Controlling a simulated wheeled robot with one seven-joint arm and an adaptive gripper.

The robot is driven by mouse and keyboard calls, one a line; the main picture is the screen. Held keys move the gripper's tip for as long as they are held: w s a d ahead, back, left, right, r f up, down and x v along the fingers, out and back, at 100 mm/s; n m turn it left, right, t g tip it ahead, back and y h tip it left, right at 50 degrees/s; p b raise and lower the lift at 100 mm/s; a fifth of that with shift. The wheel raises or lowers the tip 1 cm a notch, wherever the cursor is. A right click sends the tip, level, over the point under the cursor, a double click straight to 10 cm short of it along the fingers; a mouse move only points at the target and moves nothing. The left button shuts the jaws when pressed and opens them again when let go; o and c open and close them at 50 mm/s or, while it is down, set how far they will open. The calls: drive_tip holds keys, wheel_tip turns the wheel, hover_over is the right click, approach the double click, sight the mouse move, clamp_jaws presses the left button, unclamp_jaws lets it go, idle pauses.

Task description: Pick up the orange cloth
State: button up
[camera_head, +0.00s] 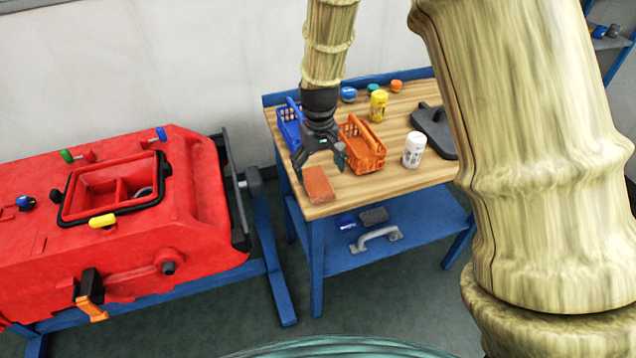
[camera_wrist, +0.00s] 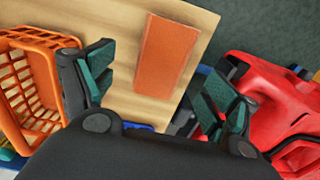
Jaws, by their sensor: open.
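The orange cloth (camera_head: 318,185) is a flat, folded-looking rectangle lying on the front left corner of the wooden workbench top (camera_head: 390,183). In the wrist view the cloth (camera_wrist: 166,54) lies ahead of my gripper, between the lines of its two fingers. My gripper (camera_head: 320,161) hangs above the bench just behind the cloth. Its fingers are spread wide with nothing between them, and the green-padded fingertips also show in the wrist view (camera_wrist: 160,92). The cloth is in full view in the wrist view and looks apart from the fingers.
An orange basket (camera_head: 362,147) stands close right of my gripper, a blue basket (camera_head: 289,124) behind left. A white canister (camera_head: 414,150), yellow canister (camera_head: 378,105) and dark flat item (camera_head: 434,131) are farther right. A red tank (camera_head: 150,230) stands left. Bare wood lies around the cloth.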

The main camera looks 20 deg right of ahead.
sight(318, 180)
drive_tip(key=shift+w+a+f+p, duration=0.1)
drive_tip(key=shift+f+p, duration=0.35)
drive_tip(key=shift+f, duration=0.85)
drive_tip(key=shift+a+f+p, duration=0.1)
drive_tip(key=shift+f+p, duration=0.35)
drive_tip(key=shift+f, duration=0.85)
drive_tip(key=c, duration=1)
